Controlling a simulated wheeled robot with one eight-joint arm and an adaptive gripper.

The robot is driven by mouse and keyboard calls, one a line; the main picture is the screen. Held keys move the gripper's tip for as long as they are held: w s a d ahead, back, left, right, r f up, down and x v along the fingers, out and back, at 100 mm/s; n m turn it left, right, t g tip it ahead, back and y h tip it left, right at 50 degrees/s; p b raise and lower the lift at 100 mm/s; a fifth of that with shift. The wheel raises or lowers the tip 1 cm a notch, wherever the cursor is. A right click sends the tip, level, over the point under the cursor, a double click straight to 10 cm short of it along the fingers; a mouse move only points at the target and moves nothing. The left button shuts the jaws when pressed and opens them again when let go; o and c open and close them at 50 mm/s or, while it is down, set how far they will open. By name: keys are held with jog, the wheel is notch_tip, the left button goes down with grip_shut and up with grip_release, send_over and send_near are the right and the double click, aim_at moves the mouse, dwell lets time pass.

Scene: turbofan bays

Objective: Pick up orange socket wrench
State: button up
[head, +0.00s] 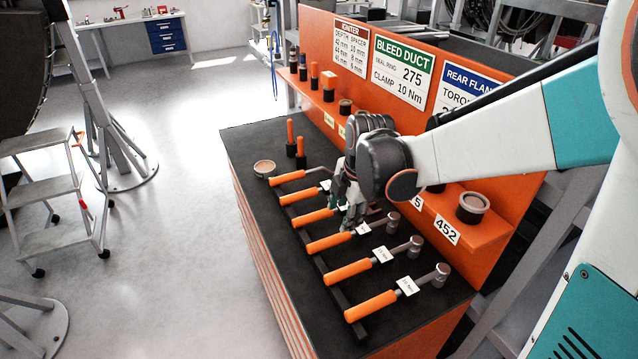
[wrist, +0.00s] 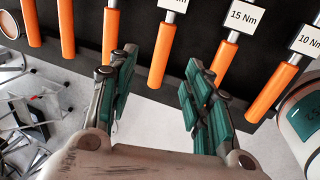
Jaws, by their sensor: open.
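Several socket wrenches with orange handles lie in a row on the dark bench top; one near handle is in the head view (head: 371,306), another is farther back (head: 289,178). Their metal socket heads point right, and some carry white tags. My gripper (head: 347,212) is over the middle of the row, hiding parts of the wrenches behind it. In the wrist view my gripper (wrist: 157,75) is open and empty. One orange handle (wrist: 162,55) appears between its fingertips; I cannot tell the gap in depth. Handles beside it show tags reading 15 Nm and 10 Nm.
An orange back panel (head: 408,140) with signs and a shelf rises behind the bench top (head: 250,140). A round tin (head: 264,168) and two upright orange-handled tools (head: 295,145) stand at the far end. A grey step ladder (head: 45,195) stands left, with open floor between.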

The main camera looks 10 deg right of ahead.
aim_at(337, 237)
jog(key=b+x, duration=0.2)
jog(key=x, duration=0.6)
jog(key=shift+f, duration=0.35)
jog(key=x, duration=0.1)
jog(key=b+x, duration=0.1)
jog(key=x, duration=0.1)
jog(key=b+x, duration=0.1)
jog(key=x, duration=0.1)
jog(key=shift+s+f, duration=0.15)
jog(key=shift+s, duration=0.15)
grip_shut()
